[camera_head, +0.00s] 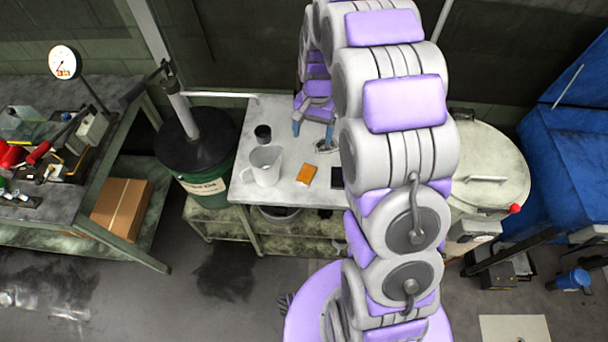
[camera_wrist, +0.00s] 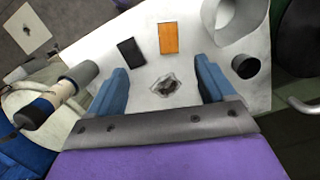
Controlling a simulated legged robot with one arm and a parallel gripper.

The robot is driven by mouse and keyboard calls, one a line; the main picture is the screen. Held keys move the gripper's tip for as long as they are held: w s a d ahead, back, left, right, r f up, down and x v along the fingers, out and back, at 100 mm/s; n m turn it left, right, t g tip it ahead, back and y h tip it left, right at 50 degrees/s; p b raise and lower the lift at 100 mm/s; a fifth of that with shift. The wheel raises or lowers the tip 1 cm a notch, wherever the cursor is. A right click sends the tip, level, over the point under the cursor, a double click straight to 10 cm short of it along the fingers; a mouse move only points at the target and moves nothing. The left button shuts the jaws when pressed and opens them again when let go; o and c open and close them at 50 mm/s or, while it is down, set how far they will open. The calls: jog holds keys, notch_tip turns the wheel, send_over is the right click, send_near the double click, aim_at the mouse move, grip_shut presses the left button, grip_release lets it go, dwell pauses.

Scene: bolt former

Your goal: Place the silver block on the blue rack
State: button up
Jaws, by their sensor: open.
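A small silver block (camera_wrist: 166,85), rough and irregular in outline, lies on the light tabletop in the wrist view. In the head view the silver block (camera_head: 325,147) shows at the table's back right, partly hidden by my arm. My gripper (camera_wrist: 161,68) has two blue fingers, open and empty, one on each side of the block in the picture. I cannot tell their height above it. In the head view my gripper (camera_head: 313,130) hangs over the back of the table. A large blue structure (camera_head: 568,150) stands at the far right; I cannot tell whether it is the blue rack.
A dark drum (camera_head: 200,150) stands left, a round pale lid (camera_head: 490,165) right. Some floor in front is clear.

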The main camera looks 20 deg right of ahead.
jog(key=w+d+f, duration=0.2)
jog(key=w+f, duration=0.1)
jog(key=f, duration=0.1)
jog(key=b, duration=0.1)
send_near(306, 173)
jog(key=f, duration=0.2)
jog(key=d+f+b, duration=0.1)
jog(key=shift+s+f+m, duration=0.25)
jog(key=shift+s+m, duration=0.05)
jog(key=shift+m, duration=0.1)
jog(key=f, duration=0.1)
jog(key=a+f+b, duration=0.1)
jog(key=f, duration=0.1)
jog(key=a+f, duration=0.1)
jog(key=shift+s+f+b, duration=0.3)
jog(key=shift+s+f, duration=0.1)
jog(key=shift+d+f, duration=0.15)
jog(key=shift+d, duration=0.15)
jog(key=shift+c, duration=0.7)
grip_shut()
jog(key=shift+r, duration=0.25)
